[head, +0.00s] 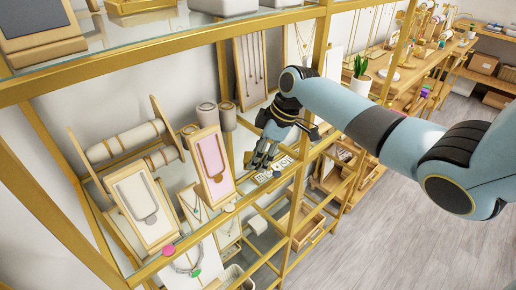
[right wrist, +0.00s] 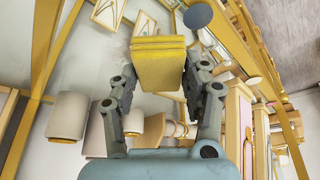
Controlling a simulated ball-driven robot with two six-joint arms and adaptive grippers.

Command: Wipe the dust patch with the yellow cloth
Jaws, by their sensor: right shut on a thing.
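My right gripper (head: 262,163) reaches in from the right over the glass shelf of the gold-framed rack, beside the pink necklace stand. In the right wrist view my right gripper (right wrist: 160,85) is shut on the yellow cloth (right wrist: 159,65), a folded block held between the fingertips. In the head view the cloth is mostly hidden by the gripper. I cannot make out the dust patch in either view. My left gripper is not in view.
A pink necklace stand (head: 211,166) and a cream necklace stand (head: 143,207) stand left of the gripper. Grey cylinders (head: 207,114) stand behind them. A gold upright post (head: 321,35) rises close to my right arm. A pink round item (head: 168,250) lies at the front edge.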

